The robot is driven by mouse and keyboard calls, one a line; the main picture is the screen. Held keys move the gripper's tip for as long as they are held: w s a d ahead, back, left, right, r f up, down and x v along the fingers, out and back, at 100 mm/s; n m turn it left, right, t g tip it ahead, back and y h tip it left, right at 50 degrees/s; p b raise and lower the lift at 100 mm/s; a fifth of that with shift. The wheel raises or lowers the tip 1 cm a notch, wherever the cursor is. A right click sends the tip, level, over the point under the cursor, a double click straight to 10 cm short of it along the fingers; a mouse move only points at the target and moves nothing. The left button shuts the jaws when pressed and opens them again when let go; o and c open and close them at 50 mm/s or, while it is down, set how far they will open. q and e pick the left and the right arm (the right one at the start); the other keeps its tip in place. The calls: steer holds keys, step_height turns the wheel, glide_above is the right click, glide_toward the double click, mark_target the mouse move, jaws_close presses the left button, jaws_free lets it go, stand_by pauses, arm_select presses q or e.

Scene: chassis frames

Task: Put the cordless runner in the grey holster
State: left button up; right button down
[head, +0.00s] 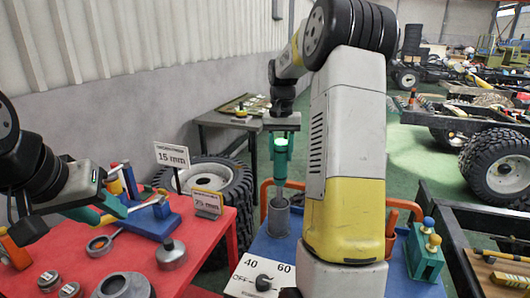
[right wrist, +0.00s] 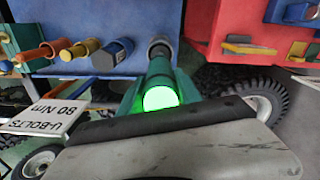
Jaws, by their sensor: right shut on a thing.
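The cordless runner (head: 281,176) is upright in my right gripper (head: 281,150), its green light glowing at the top. In the right wrist view the runner (right wrist: 160,97) points away from the gripper toward the grey holster (right wrist: 160,47). In the head view the grey holster (head: 278,217) is an upright cup on the blue table, directly below the runner. The runner's lower end is at the holster's mouth; I cannot tell how far inside it is. My left gripper (head: 101,211) is open and empty above the red table.
My right arm hides much of the middle.

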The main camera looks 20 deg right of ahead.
steer(key=c, duration=0.8)
jaws_free()
steer(key=shift+c, duration=0.2)
step_height(320, 180, up, 12)
steer(key=shift+s+r, duration=0.1)
steer(key=s+a+r+n+t, duration=0.25)
steer(key=s+a, duration=0.55)
steer(key=s, duration=0.4)
steer(key=s+a+f+n+t+y, duration=0.1)
steer(key=s+a+f+t, duration=0.1)
steer(key=s, duration=0.5)
steer(key=s+a+f+n+t+y, duration=0.1)
steer(key=s+a+f, duration=0.3)
steer(key=s+f, duration=0.2)
steer(key=shift+s+a+t, duration=0.2)
steer(key=shift+s+t, duration=0.15)
steer(key=shift+s, duration=0.25)
steer(key=shift+n, duration=0.25)
